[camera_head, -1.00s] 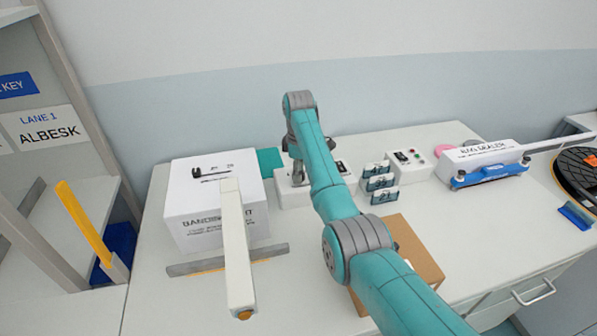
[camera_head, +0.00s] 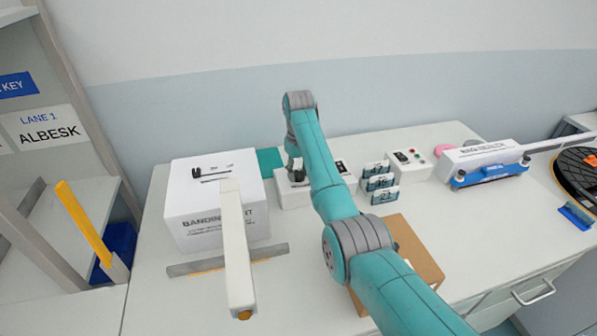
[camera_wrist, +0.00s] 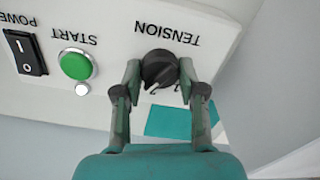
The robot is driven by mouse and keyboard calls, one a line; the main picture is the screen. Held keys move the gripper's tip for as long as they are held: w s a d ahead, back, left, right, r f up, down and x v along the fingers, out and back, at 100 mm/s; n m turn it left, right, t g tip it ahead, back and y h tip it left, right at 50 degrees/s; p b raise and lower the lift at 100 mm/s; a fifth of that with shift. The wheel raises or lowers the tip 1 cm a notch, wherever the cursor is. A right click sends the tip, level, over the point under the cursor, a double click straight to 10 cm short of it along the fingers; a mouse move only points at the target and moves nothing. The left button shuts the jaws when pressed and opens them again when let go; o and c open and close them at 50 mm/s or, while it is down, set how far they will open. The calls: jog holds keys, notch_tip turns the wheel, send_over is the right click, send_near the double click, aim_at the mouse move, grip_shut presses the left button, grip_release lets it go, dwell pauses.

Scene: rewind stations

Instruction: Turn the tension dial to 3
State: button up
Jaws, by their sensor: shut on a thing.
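The tension dial (camera_wrist: 160,68) is a round black knob on a white panel, under the word TENSION, which reads upside down in the wrist view. My gripper (camera_wrist: 160,74) is shut on the dial, one finger on each side. A white pointer mark on the dial faces the lower left in that view. Small digits sit by its lower edge; a 2 seems to show, and the others are partly hidden. In the head view my gripper (camera_head: 295,172) is over the white control box (camera_head: 290,198), and my arm hides part of that box.
A green START button (camera_wrist: 76,65) and a black power switch (camera_wrist: 25,52) sit beside the dial on the same panel. A large white banding unit (camera_head: 210,205) stands left, with small number cards (camera_head: 382,182) and a cardboard box (camera_head: 415,250) right of my arm.

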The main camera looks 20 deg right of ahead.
aim_at(299, 171)
jog(key=shift+m, duration=1.5)
jog(key=o, duration=1.1)
jog(key=shift+o, duration=0.2)
jog(key=shift+r, duration=0.1)
jog(key=shift+r, duration=3.6)
